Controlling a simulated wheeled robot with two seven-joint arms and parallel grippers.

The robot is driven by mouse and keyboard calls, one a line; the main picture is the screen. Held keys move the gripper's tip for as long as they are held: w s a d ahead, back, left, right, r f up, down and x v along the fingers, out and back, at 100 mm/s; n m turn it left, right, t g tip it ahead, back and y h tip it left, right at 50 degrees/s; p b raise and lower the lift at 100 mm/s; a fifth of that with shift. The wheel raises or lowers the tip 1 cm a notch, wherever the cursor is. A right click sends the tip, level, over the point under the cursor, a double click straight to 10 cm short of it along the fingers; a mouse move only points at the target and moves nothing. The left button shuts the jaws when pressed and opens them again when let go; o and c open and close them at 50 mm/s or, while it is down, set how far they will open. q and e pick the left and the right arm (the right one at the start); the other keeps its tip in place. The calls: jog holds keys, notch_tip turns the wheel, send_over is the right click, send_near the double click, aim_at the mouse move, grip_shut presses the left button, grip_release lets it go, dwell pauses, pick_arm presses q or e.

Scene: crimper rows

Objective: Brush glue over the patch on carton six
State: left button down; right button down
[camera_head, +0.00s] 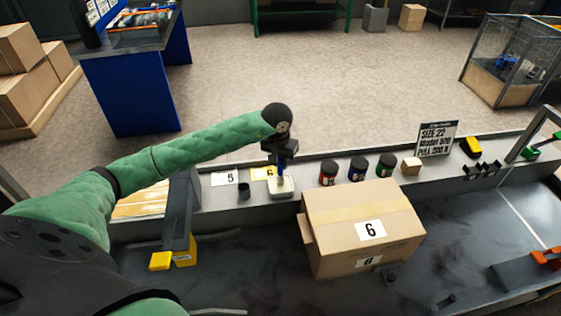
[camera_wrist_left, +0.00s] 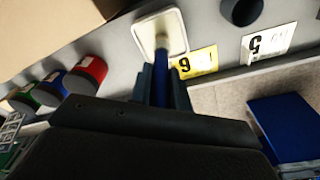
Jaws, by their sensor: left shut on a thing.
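Carton six (camera_head: 325,222) is a closed brown box on the dark bench, with white "6" labels on its top and front. A pale tape strip crosses its top; I cannot make out a separate patch. My left gripper (camera_head: 283,160) is shut on a blue-handled brush (camera_wrist_left: 161,82), left of and behind the carton. The brush points down at a small whitish square dish (camera_head: 283,193) on the ledge, also in the left wrist view (camera_wrist_left: 178,23). Its lower end appears in or just over the dish. My right gripper is not in view.
Red (camera_head: 328,172), blue (camera_head: 357,169) and green (camera_head: 386,165) dark-lidded jars stand right of the dish. A dark cup (camera_head: 243,192) and cards "5" (camera_head: 224,178) and "6" (camera_head: 263,173) are left. A sign (camera_head: 437,139) stands farther right. Bench left of the carton is mostly clear.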

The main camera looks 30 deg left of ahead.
pick_arm(q)
jog(key=shift+f+b, duration=0.35)
dwell(0.7)
jog(key=shift+f+b, duration=0.15)
jog(key=shift+b, duration=0.5)
dwell(2.3)
jog(key=shift+r, duration=3.6)
